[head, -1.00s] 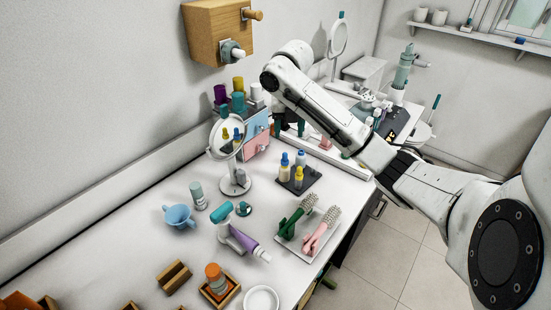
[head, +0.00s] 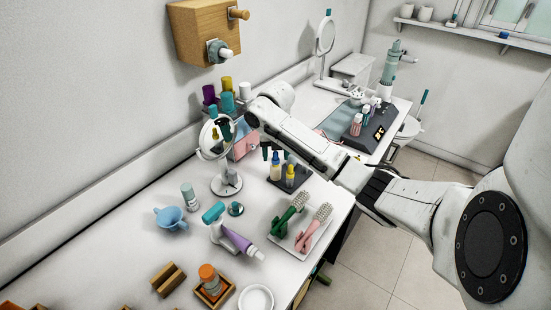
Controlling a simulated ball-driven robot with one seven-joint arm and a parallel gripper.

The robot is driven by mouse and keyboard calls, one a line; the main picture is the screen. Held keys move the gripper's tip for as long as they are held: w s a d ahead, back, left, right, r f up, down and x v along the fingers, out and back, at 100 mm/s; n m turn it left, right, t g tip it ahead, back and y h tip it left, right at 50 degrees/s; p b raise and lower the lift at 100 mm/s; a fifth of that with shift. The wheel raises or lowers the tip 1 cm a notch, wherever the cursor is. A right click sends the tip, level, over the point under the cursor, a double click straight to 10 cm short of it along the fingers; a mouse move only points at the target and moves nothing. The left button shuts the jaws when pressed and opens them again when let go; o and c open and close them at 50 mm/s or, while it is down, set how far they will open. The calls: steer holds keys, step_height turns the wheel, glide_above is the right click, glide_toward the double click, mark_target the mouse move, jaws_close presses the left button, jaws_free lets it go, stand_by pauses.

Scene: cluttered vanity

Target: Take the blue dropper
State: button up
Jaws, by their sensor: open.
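A dropper bottle with a blue top and pale body (head: 276,172) stands upright at the left of a small dark tray (head: 300,184). A yellow-topped dropper (head: 291,176) stands just right of it. My gripper (head: 275,153) is open, with dark green fingers pointing down by the blue top. I cannot tell whether the fingers are around, behind or touching the bottle. Another blue-topped bottle, at the back of the tray earlier, is hidden now behind my gripper and arm.
A round mirror (head: 226,184) stands close left of the tray. A green brush (head: 289,215) and a pink brush (head: 314,228) lie on a white tray in front. A purple tube (head: 238,240) is front left. Coloured bottles stand on a drawer box behind.

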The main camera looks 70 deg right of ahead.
steer(key=shift+c, duration=0.3)
jaws_close()
steer(key=shift+r, duration=0.1)
